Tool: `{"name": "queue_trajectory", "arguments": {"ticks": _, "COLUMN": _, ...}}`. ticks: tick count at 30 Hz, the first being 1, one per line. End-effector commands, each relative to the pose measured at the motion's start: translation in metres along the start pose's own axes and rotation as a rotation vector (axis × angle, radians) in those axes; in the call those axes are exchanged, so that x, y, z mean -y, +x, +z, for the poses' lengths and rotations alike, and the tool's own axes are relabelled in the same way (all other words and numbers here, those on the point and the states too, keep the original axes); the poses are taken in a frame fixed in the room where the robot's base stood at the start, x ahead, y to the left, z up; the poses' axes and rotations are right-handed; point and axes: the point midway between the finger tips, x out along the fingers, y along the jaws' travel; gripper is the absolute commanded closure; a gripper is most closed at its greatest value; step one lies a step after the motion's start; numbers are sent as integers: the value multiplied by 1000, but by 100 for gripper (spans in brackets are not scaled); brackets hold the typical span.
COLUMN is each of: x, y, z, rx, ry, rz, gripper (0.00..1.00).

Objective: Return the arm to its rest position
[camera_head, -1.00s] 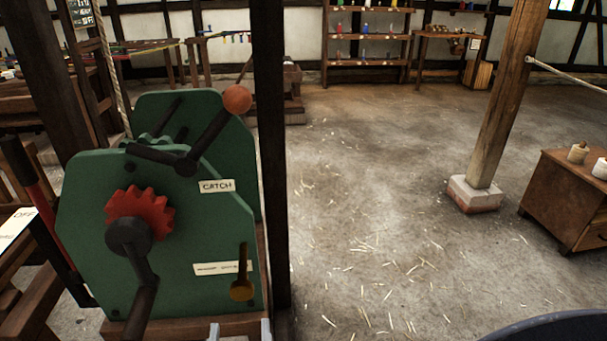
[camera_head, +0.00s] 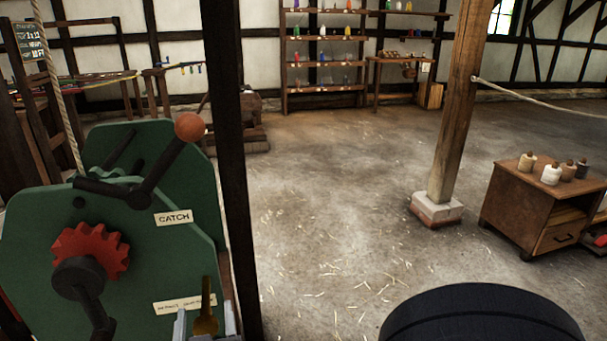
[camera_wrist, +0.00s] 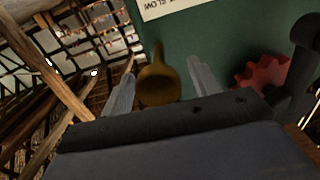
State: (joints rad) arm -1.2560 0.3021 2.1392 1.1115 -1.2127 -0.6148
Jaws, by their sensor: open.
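My gripper (camera_head: 207,325) shows at the bottom of the head view, low in front of the green winch (camera_head: 35,235). In the wrist view my gripper (camera_wrist: 160,80) is open, its two grey fingers apart. A brass-coloured lever (camera_wrist: 157,82) on the winch face appears between the fingers; I cannot tell whether they touch it. The lever (camera_head: 206,308) also shows in the head view, partly hidden by my fingers. The winch carries a red gear (camera_head: 92,246), a dark crank, and a catch lever with an orange ball (camera_head: 189,127). A "CATCH" label (camera_head: 173,217) sits below that lever.
A wooden post on a brick footing (camera_head: 437,210) and a brown cabinet (camera_head: 517,205) with bobbins stand at right. The straw-strewn floor between is free. Shelves (camera_head: 322,55) line the back wall.

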Motion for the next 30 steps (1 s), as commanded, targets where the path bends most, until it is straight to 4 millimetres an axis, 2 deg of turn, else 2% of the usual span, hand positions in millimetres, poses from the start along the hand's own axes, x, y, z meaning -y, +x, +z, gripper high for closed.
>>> {"name": "queue_trajectory", "arguments": {"ticks": 6, "x": 0, "y": 10, "z": 0, "rx": 0, "ry": -1, "rz": 1, "gripper": 42}}
{"name": "queue_trajectory", "arguments": {"ticks": 19, "x": 0, "y": 9, "z": 0, "rx": 0, "ry": -1, "rz": -1, "gripper": 42}}
{"name": "queue_trajectory", "arguments": {"ticks": 23, "x": 1, "y": 1, "z": -1, "rx": -1, "ry": -1, "rz": -3, "gripper": 42}}
{"name": "queue_trajectory", "arguments": {"ticks": 30, "x": 1, "y": -31, "z": -1, "rx": 1, "ry": -2, "rz": -5, "gripper": 42}}
